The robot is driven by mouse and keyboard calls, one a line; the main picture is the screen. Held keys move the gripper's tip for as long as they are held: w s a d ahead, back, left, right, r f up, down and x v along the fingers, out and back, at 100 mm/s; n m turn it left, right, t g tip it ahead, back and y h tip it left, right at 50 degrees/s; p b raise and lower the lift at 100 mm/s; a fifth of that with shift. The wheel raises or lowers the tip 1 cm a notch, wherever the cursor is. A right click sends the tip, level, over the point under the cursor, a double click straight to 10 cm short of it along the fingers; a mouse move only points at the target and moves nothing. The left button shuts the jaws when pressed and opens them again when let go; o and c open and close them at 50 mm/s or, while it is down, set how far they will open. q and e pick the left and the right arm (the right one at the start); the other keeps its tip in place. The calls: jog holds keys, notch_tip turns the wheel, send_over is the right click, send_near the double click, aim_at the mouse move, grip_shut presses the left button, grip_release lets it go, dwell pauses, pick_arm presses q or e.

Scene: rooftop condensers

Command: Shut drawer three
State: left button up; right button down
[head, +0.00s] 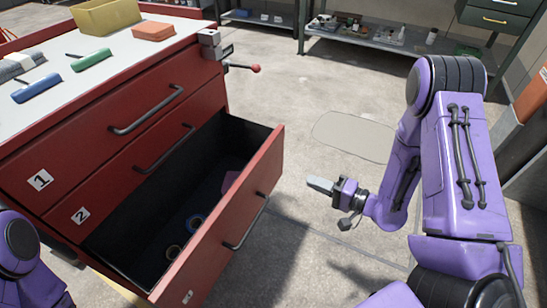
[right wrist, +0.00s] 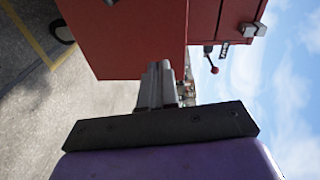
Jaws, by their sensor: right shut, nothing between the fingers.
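Drawer three (head: 262,178) is the lowest visible drawer of the red cabinet (head: 105,122) and stands pulled far out. My left gripper is out of view.
Drawers one (head: 130,115) and two (head: 125,170) look shut. The cabinet top holds a yellow bin (head: 105,17), an orange block (head: 153,31) and tools. A vise with a red-knobbed lever (head: 255,69) juts from the corner. Concrete floor is free at right.

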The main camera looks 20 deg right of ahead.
notch_tip(320, 180, up, 2)
jog(key=r+y, duration=0.1)
jog(key=y, duration=0.1)
jog(key=b, duration=0.2)
send_near(263, 157)
jog(key=x, duration=0.6)
jog(key=shift+f, duration=0.2)
jog(key=shift+w+a, duration=0.25)
jog(key=shift+w, duration=0.1)
jog(key=shift+w+r, duration=0.1)
jog(key=shift+w, duration=0.05)
